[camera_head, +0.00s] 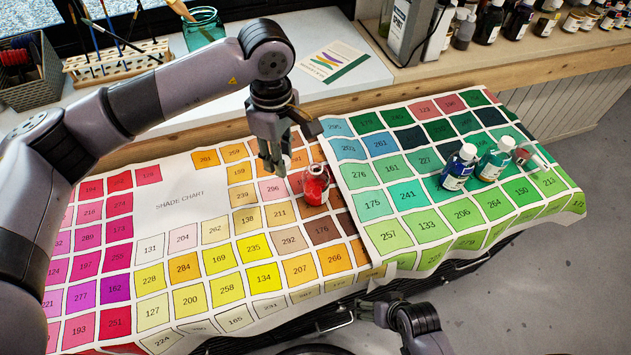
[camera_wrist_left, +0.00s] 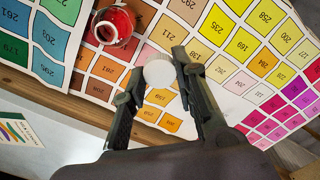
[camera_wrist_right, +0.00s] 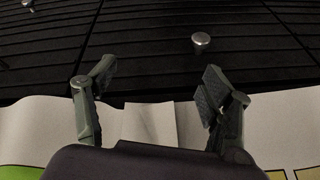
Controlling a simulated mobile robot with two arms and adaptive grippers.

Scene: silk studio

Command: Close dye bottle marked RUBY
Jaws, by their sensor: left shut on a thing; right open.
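A small glass bottle of red dye (camera_head: 316,190) stands upright on the shade chart, near its right edge. In the left wrist view the bottle (camera_wrist_left: 119,22) shows a bare, open neck; I cannot read its label. My left gripper (camera_head: 276,165) is just left of the bottle in the head view, above the chart. It is shut on a round white cap (camera_wrist_left: 159,72), which is apart from the bottle. My right gripper (camera_head: 385,313) is open and empty by the near edge of the table; its spread fingers also show in the right wrist view (camera_wrist_right: 152,90).
The shade chart (camera_head: 187,205) and a second, green chart (camera_head: 400,221) cover the table. A blue bottle (camera_head: 459,168), a teal bottle (camera_head: 495,160) and a tilted or lying bottle (camera_head: 528,156) are to the right. A brush rack (camera_head: 118,62) and glass jar (camera_head: 203,27) stand behind.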

